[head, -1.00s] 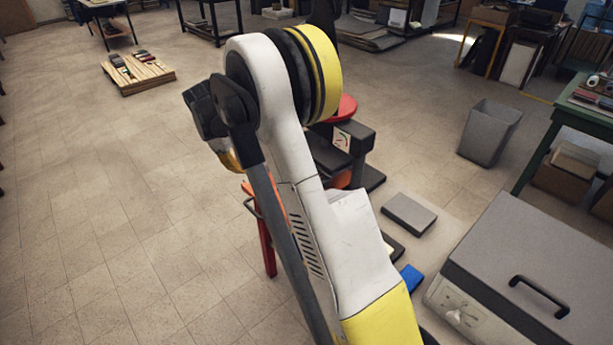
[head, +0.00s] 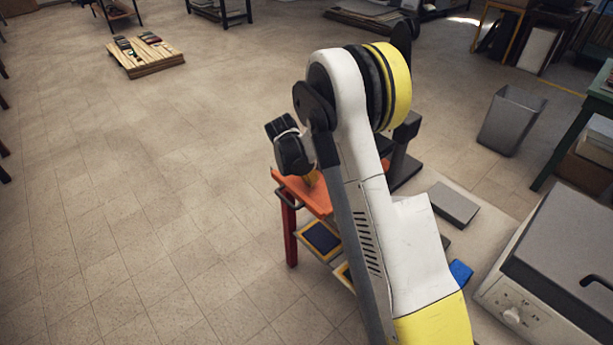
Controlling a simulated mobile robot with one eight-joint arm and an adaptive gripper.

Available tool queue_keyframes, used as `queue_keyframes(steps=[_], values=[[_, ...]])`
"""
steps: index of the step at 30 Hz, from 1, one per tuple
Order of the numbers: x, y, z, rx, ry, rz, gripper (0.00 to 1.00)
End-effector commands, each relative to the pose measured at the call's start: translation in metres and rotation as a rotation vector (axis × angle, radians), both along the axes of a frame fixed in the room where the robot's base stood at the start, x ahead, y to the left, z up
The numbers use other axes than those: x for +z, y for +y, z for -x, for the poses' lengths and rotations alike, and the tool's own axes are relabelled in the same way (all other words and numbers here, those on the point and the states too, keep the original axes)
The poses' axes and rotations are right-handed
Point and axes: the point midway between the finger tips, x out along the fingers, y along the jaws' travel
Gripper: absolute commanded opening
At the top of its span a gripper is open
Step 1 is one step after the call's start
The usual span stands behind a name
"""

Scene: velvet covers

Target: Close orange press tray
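The orange press tray (head: 289,186) shows left of my arm as a flat orange surface with a dark bar handle (head: 287,201) at its left front. It juts out to the left over a red leg (head: 291,236). My arm hides its right part and most of the press behind it.
Yellow-framed dark panels (head: 321,238) lie below the tray. A grey slab (head: 454,204), a blue block (head: 460,272) and a grey-lidded machine (head: 560,260) are at the right. A grey bin (head: 511,120) stands behind.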

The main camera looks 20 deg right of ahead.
Motion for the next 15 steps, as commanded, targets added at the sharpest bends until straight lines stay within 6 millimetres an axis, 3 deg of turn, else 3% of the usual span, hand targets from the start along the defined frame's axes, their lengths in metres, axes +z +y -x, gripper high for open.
queue_keyframes(steps=[2,9,15], values=[[-0.018,-0.006,-0.002,-0.002,-0.001,0.000,0.00],[-0.013,-0.037,-0.011,-0.001,0.000,0.000,0.00],[-0.011,-0.043,-0.014,0.000,-0.001,0.000,0.00]])
